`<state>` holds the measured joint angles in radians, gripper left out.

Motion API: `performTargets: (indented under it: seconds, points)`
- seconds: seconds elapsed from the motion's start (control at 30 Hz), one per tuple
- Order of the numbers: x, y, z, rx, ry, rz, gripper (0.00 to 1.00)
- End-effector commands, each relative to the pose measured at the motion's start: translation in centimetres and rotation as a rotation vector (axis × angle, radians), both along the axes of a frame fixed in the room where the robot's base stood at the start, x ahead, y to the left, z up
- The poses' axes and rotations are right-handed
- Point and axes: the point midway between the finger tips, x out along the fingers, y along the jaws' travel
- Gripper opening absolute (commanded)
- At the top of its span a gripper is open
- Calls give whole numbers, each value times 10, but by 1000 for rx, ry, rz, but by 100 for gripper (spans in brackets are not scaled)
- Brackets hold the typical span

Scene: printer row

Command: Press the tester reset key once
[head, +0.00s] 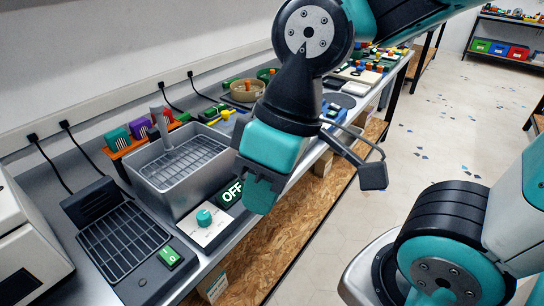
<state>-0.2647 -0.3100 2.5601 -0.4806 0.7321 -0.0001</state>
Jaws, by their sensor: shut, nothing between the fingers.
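My gripper (259,200) is shut and empty. It points down over the front edge of the bench, just right of a dark display reading OFF (230,192), and partly covers that area. A pale panel with a round teal knob (204,217) lies left of the display, below a grey basin. A green rocker switch marked 0 (169,257) is on the black device with a grid plate (121,240) at the front left. I cannot tell which control is the tester reset key; no readable label names it. Whether my gripper touches anything is unclear.
The grey basin (182,168) with a grid and upright post stands behind the knob panel. A white machine (27,245) is at the left. Coloured parts and a round tan bowl (247,90) sit farther along the bench. The floor to the right is open.

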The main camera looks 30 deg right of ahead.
Motion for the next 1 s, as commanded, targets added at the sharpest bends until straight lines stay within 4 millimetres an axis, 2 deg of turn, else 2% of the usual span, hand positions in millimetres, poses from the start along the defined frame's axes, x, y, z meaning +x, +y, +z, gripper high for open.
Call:
performTargets:
  seconds: [0.17, 0.27, 0.37, 0.43, 0.5, 0.57, 0.6, 0.7, 0.8, 0.9, 1.0]
  points:
    - [3, 0, 0, 3, 0, -7, 0]
    - [21, -1, 1, 23, -5, -50, 0]
    - [63, -6, -1, 71, -21, -148, 0]
    - [103, -19, -6, 116, -43, -248, 0]
    - [146, -41, -14, 164, -75, -358, 0]
    - [179, -66, -24, 203, -108, -456, 0]
    - [199, -85, -31, 225, -131, -520, 0]
    - [237, -133, -50, 271, -188, -668, 0]
    - [261, -178, -68, 300, -240, -790, 0]
    - [273, -213, -83, 318, -282, -882, 0]
    - [279, -234, -92, 327, -307, -936, 0]
